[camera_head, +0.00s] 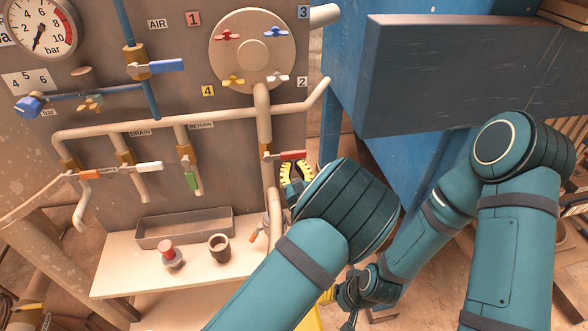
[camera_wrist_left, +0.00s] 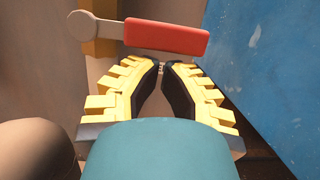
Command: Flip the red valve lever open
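The red valve lever (camera_head: 293,155) sticks out horizontally to the right from its pivot, across a vertical pipe on the panel. In the left wrist view the red lever (camera_wrist_left: 168,38) lies crosswise just beyond my fingertips, its grey pivot at the left. My left gripper (camera_head: 296,170) is just below the lever in the head view. Its yellow fingers (camera_wrist_left: 161,66) have a narrow empty gap between their tips. No contact with the lever shows. My right gripper (camera_head: 328,297) is low in the head view, largely hidden, its fingers unclear.
Other levers, blue (camera_head: 162,66), white (camera_head: 149,168) and green (camera_head: 191,180), sit on the panel pipes. A shelf (camera_head: 120,272) below holds a grey tray (camera_head: 185,240), a cup (camera_head: 219,248) and a red-topped item (camera_head: 170,255). A dark beam (camera_head: 450,75) and blue structure stand at right.

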